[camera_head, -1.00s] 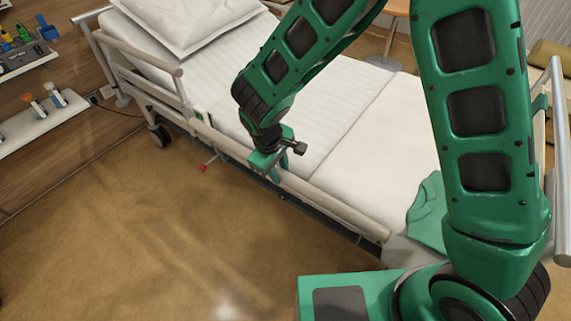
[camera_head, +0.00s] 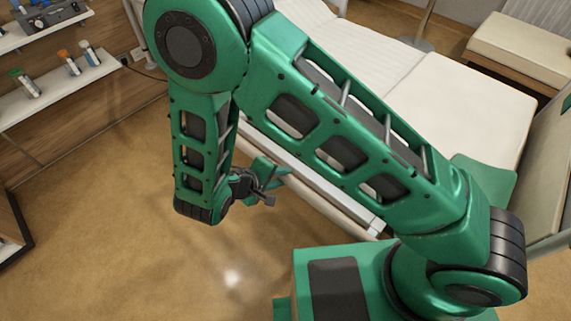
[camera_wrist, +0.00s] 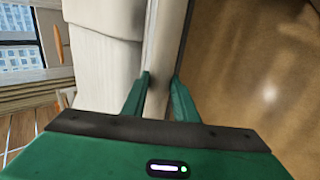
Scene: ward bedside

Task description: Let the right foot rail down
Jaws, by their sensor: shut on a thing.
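The right foot rail (camera_head: 335,203) is a pale bar along the near side of the bed. Much of it is hidden by my arm in the head view. My gripper (camera_head: 272,180) is at the rail, beyond my folded forearm. In the wrist view the rail (camera_wrist: 168,35) runs between the two green fingers of my gripper (camera_wrist: 159,82), which are shut on it. The rail's height against the mattress is hard to judge. No release knob shows now.
The bed's white mattress (camera_head: 470,100) lies beyond my arm. A wall shelf (camera_head: 60,93) with small bottles is at the left. A padded bench (camera_head: 525,45) stands at the far right. The brown floor (camera_head: 110,230) on the near left is clear.

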